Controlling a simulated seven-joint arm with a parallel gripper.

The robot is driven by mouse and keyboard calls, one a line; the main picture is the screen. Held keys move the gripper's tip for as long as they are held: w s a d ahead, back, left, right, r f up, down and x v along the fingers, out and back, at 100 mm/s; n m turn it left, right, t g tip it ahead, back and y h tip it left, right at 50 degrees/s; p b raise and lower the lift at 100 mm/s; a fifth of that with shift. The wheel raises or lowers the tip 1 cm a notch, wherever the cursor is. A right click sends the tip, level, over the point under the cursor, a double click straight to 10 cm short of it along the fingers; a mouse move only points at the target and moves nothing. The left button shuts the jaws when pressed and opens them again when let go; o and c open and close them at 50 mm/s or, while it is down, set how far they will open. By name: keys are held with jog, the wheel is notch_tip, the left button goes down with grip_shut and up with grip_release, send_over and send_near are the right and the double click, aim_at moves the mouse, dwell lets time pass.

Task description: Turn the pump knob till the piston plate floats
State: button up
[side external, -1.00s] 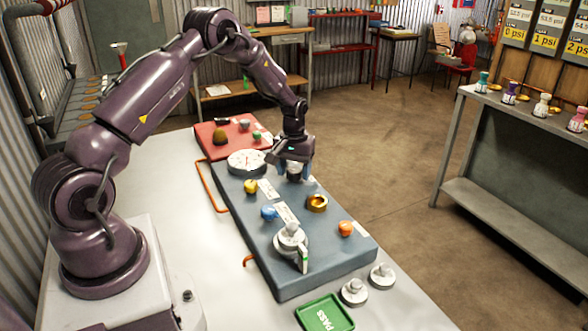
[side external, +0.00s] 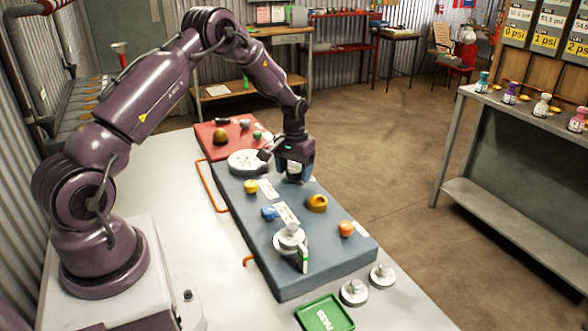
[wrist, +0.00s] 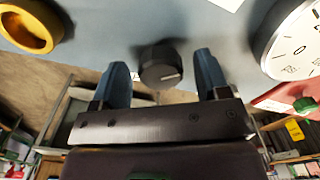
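A black knob (wrist: 161,66) with a pale pointer line stands on the blue-grey panel in the wrist view; I take it for the pump knob. My gripper (side external: 295,175) is over the far part of the panel (side external: 320,262). In the wrist view its two blue fingers are open, one on each side of the knob, with a gap to each.
A white dial gauge (side external: 247,161) is left of my gripper. A brass ring (side external: 317,203) and yellow (side external: 251,187), blue (side external: 269,212) and orange (side external: 346,228) knobs stand on the panel. Two silver weights (side external: 354,292) and a green PASS tray (side external: 325,314) lie at the near end.

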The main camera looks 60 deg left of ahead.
aim_at(294, 170)
notch_tip(294, 170, up, 13)
dwell(0.7)
jog(key=s+d+r+m+t, duration=0.2)
jog(key=s+d+r, duration=0.5)
jog(key=s+d, duration=0.4)
jog(key=s+d+r+m+t, duration=0.3)
jog(key=s+d+r, duration=0.5)
jog(key=s+d, duration=0.4)
jog(key=shift+s+r+m+t, duration=0.15)
jog(key=shift+r+m+t, duration=0.15)
jog(key=shift+m, duration=0.2)
jog(key=shift+a, duration=0.15)
